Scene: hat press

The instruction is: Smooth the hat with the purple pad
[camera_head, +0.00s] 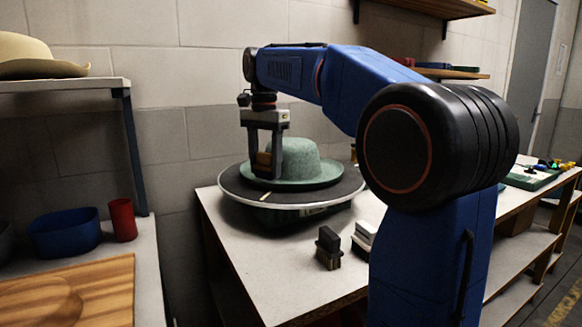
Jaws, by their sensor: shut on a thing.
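A green felt hat (300,158) with a round crown and a flat brim sits upright on a dark round turntable (337,194) with a pale edge. My gripper (264,166) points down at the left side of the crown, over the brim. It is shut on a brown block (262,160). The block is close to the crown, but I cannot tell whether it touches. No purple shows on the held block, and I see no clearly purple pad elsewhere. The crown's left side is partly hidden by my gripper.
A dark block (328,248) and a white-and-black block (363,238) stand on the white table (262,262) in front of the turntable. At left are a cream hat (38,55) on a shelf, a blue bin (65,233), a red cup (122,219) and a wooden board (100,290).

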